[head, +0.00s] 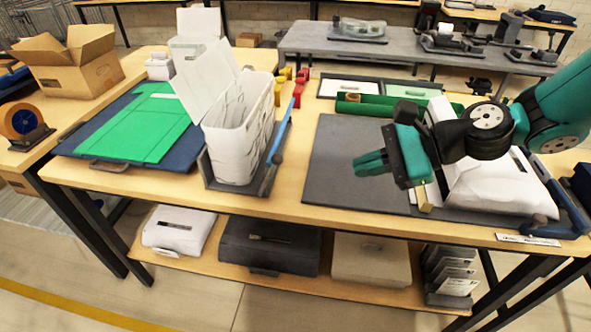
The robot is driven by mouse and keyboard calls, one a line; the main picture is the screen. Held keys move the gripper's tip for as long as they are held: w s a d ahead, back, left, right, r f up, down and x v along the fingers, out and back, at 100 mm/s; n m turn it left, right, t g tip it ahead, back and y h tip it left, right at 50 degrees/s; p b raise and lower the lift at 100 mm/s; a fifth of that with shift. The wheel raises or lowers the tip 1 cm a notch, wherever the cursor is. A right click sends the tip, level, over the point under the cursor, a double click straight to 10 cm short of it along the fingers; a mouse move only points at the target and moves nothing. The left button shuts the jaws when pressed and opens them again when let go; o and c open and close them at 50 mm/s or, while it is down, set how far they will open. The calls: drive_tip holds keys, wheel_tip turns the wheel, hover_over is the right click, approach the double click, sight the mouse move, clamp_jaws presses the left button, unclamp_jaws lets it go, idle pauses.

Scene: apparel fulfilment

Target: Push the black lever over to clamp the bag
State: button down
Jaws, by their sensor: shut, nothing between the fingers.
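My gripper (370,164) has teal fingers pointing left, shut and empty, above the dark grey mat (335,165). A puffy white bag (490,190) lies at the right of the table, partly hidden behind my gripper and arm. A dark blue-black bar (566,205) runs along the right side of this bag, apart from my gripper. I cannot tell whether this bar is the black lever; no other lever shows clearly by the bag. A brass-coloured strip (424,203) stands at the bag's left edge, close to my gripper's body.
An upright open white bag (235,135) stands in a grey holder with a blue bar (279,130). A green folding board (135,120) lies at left, near a cardboard box (70,60). A green tray (372,105) lies behind the mat. The mat's left part is clear.

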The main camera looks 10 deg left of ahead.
drive_tip(key=w+f+m+t+y, duration=0.2)
drive_tip(key=w+f+m, duration=0.3)
drive_tip(key=m, duration=0.3)
drive_tip(key=shift+f+b, duration=0.45)
drive_tip(key=shift+f, duration=0.25)
drive_tip(key=w+a+f+p, duration=0.1)
drive_tip(key=a+p, duration=0.1)
drive_tip(key=a, duration=1.1)
drive_tip(key=shift+w, duration=0.3)
